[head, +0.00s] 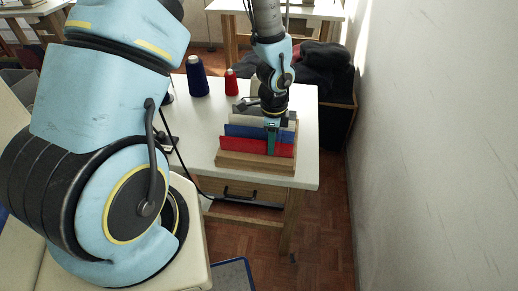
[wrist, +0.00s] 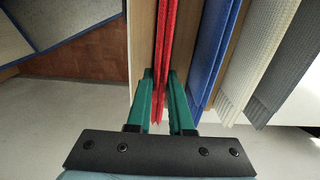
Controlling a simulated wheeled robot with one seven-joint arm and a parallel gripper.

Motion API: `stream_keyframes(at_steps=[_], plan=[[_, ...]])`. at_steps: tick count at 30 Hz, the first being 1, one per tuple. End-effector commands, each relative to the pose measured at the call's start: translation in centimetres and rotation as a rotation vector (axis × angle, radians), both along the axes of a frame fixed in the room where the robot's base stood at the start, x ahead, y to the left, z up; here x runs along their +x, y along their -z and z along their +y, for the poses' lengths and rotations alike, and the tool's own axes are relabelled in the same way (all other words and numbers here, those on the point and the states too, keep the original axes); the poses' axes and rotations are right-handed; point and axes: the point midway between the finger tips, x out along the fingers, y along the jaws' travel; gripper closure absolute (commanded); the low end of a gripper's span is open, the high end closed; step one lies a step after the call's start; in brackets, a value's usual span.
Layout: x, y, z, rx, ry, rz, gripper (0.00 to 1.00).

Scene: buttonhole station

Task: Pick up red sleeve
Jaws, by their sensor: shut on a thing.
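The red sleeve (head: 240,146) is a flat red panel standing upright in the front of a wooden rack (head: 240,162). In the wrist view the red sleeve (wrist: 166,30) runs between the green fingers. My gripper (head: 272,150) reaches down from above at the right part of the sleeve and is shut on it. The wrist view shows my gripper (wrist: 162,74) with one finger on each side of the red cloth. The sleeve appears to be in the rack still; its lower edge is hidden.
Behind the red sleeve stand a blue sleeve (wrist: 210,50), a cream one (wrist: 258,60) and a grey one (wrist: 290,70). A navy thread cone (head: 197,77) and a red one (head: 231,83) stand on the white table (head: 205,130). A wall (head: 430,150) is at right.

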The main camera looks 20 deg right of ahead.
Motion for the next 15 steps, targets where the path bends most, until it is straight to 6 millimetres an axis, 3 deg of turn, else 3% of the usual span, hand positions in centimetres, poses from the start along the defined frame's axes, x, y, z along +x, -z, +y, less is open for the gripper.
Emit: stream_keyframes(at_steps=[7,15], plan=[[0.1,-1.3,-0.1,-0.003,-0.002,-0.002,1.00],[0.2,-6.4,0.0,-0.004,-0.003,-0.005,1.00]])
